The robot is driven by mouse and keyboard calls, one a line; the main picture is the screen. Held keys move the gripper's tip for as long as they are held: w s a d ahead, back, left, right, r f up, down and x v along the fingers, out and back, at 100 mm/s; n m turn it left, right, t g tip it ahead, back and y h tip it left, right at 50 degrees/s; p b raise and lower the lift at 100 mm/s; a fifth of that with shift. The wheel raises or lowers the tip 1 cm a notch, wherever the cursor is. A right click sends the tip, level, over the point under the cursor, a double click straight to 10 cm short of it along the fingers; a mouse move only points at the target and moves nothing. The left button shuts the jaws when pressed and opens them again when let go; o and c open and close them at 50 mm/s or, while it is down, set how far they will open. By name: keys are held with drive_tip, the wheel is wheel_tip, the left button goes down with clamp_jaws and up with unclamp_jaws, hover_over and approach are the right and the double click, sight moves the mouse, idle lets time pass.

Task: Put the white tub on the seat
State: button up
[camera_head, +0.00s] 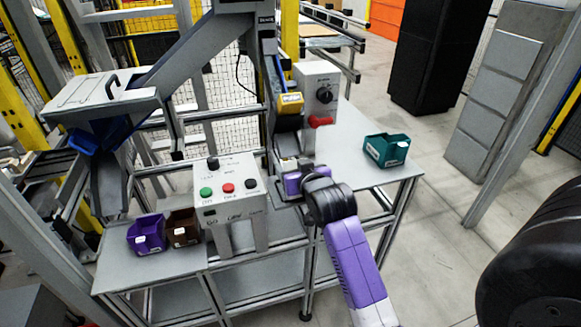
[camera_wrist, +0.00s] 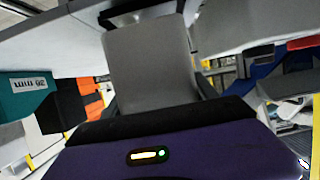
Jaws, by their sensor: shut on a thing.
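My gripper (camera_head: 290,168) is at the middle of the bench in the head view, under the yellow-marked head of the machine. It is shut on a pale grey-white thing, which I take for the white tub (camera_wrist: 150,65); this fills the middle of the wrist view, directly ahead of my purple wrist. In the head view the held tub is mostly hidden by my wrist and the machine, so I cannot tell whether it touches anything below. The seat is not clearly seen; the area under my gripper is hidden.
A green bin (camera_head: 386,150) stands on the bench's right part. A purple bin (camera_head: 147,234) and a brown bin (camera_head: 183,228) stand at the left. A button box (camera_head: 228,187) and a grey box with a red knob (camera_head: 318,88) flank my gripper. The bench top (camera_head: 355,178) is bare right of it.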

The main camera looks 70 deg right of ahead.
sight(291, 167)
drive_tip(key=shift+w+d+f, duration=1.15)
drive_tip(key=shift+d+f, duration=0.1)
drive_tip(key=shift+d, duration=0.05)
drive_tip(key=o, duration=1.5)
drive_tip(key=shift+o, duration=0.2)
drive_tip(key=v, duration=1.2)
drive_tip(key=s+a+f+n+t+y, duration=0.1)
drive_tip(key=a+f+n+t+y, duration=0.15)
drive_tip(key=a, duration=0.75)
drive_tip(key=s+a+f+n+t+y, duration=0.2)
drive_tip(key=a+f+n+y, duration=0.15)
drive_tip(key=a, duration=0.65)
drive_tip(key=s+a+r+n+t+y, duration=0.1)
drive_tip(key=s+a+n+y, duration=0.3)
drive_tip(key=s+a, duration=0.8)
drive_tip(key=shift+s+a+r+y+b, duration=0.3)
drive_tip(key=shift+a+r+y, duration=0.15)
drive_tip(key=shift+a, duration=0.5)
